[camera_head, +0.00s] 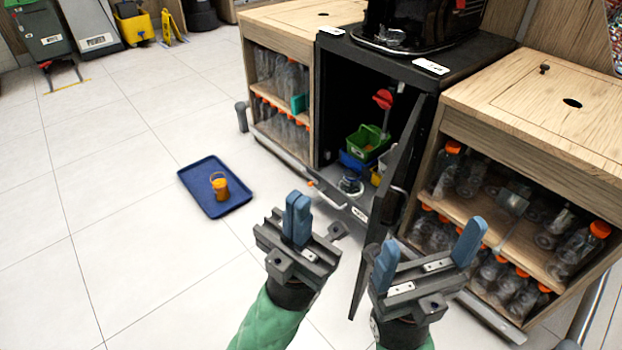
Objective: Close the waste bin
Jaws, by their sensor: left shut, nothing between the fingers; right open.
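A black cabinet (350,60) stands under the juicer, between two wooden shelf units. Its dark door (395,190) stands open, swung out toward me on the cabinet's right side. Inside are a green bucket (366,143), blue and yellow containers and a red-headed tool. I cannot tell whether this cabinet is the waste bin. My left gripper (297,217) is shut and empty, in front of the cabinet and left of the door. My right gripper (428,254) is open and empty, in front of the door and the right shelf unit. Its wrist hides part of the floor.
A blue tray (197,172) with an orange container (220,187) lies on the floor at left. Wooden units with bottles (272,12) flank the cabinet. A dark green bin (45,30) and a yellow mop bucket (135,28) stand far back left. The left floor is mostly clear.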

